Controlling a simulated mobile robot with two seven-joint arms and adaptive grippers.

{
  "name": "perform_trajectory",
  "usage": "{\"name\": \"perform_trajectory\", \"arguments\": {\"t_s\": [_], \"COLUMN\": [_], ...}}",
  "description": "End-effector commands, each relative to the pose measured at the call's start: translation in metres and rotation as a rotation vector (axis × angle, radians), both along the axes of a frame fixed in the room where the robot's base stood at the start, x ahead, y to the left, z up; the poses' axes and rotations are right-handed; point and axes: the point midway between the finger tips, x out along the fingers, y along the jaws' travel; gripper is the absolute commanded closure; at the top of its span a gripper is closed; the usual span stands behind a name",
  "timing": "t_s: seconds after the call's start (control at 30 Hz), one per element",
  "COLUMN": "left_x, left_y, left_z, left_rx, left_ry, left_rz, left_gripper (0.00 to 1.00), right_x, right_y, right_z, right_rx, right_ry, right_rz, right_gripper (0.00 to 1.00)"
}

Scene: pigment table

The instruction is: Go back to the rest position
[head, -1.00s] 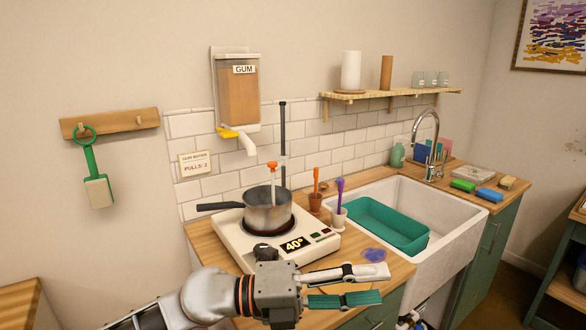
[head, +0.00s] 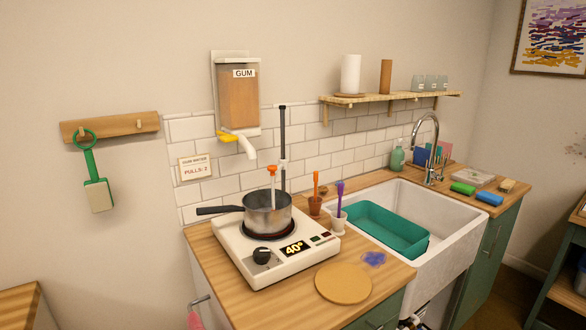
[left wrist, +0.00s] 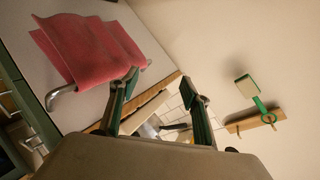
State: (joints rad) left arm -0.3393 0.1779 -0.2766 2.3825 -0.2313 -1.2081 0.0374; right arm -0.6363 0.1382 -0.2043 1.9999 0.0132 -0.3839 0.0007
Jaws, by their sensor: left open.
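My left gripper (left wrist: 160,95) shows in the left wrist view, its two green-padded fingers spread apart with nothing between them. Beyond the fingers, the pot (left wrist: 148,131) and part of the counter show small. My left arm is out of the head view. My right gripper is in neither view. In the head view the pot (head: 268,212) stands on the hot plate (head: 262,271), whose display reads 40°, with an orange-topped thermometer (head: 272,178) upright in it.
A pink cloth (left wrist: 90,48) hangs on a rail beside my left gripper. A round wooden board (head: 343,284) and a blue-purple smear (head: 373,259) lie on the counter. The sink (head: 455,225) holds a green tub (head: 385,231). A green-handled tool (head: 97,185) hangs on the wall.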

Motion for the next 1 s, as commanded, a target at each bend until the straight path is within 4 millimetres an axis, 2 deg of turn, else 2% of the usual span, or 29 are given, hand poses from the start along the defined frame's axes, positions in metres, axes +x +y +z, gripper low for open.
{"name": "perform_trajectory", "arguments": {"t_s": [0.03,0.2,0.57,1.0], "left_x": [-0.016,-0.06,-0.139,-0.113], "left_y": [0.011,0.037,0.074,0.011], "left_z": [-0.015,-0.049,-0.09,-0.149], "left_rx": [0.002,0.017,0.048,-0.175], "left_ry": [0.06,0.215,0.464,0.371], "left_rz": [0.028,0.091,0.173,0.047], "left_gripper": [0.53,0.53,0.53,0.53], "right_x": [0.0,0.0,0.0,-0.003], "right_y": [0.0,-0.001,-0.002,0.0], "right_z": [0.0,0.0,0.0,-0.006], "right_rx": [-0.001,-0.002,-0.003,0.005], "right_ry": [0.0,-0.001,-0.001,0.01], "right_rz": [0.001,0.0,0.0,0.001], "right_gripper": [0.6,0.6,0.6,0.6]}}
